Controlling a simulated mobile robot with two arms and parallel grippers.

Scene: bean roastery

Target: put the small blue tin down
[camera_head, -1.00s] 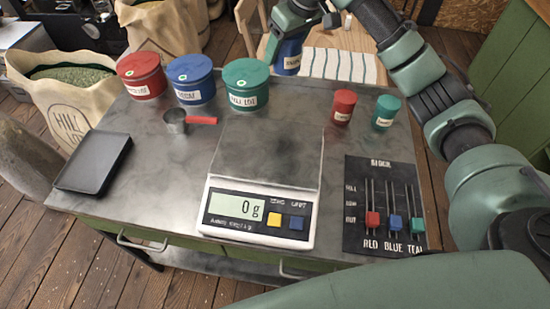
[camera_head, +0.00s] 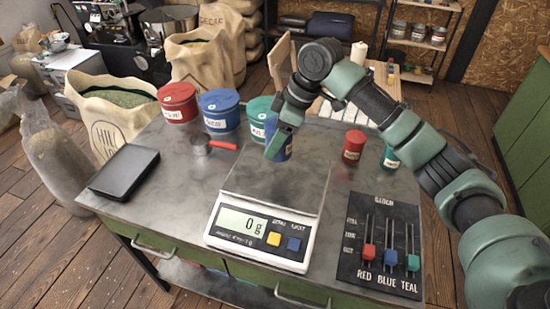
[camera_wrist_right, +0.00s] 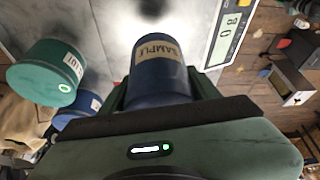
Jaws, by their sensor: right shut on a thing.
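The small blue tin (camera_head: 285,153) is in my right gripper (camera_head: 279,141), which is shut on it. In the head view it is upright or nearly so, over the far end of the scale (camera_head: 270,192), right of the large teal tin (camera_head: 258,113). The wrist view shows the tin (camera_wrist_right: 160,80) with its SAMPLE label, between the green fingers. The scale reads 0 g. I cannot tell the exact gap beneath the tin. My left gripper is not in view.
Large red (camera_head: 179,105) and blue (camera_head: 219,112) tins and a scoop (camera_head: 201,145) are on the bench at left. A black tray (camera_head: 124,172) is at far left. Small red (camera_head: 353,147) and teal (camera_head: 391,158) tins and a slider panel (camera_head: 381,240) are at right.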

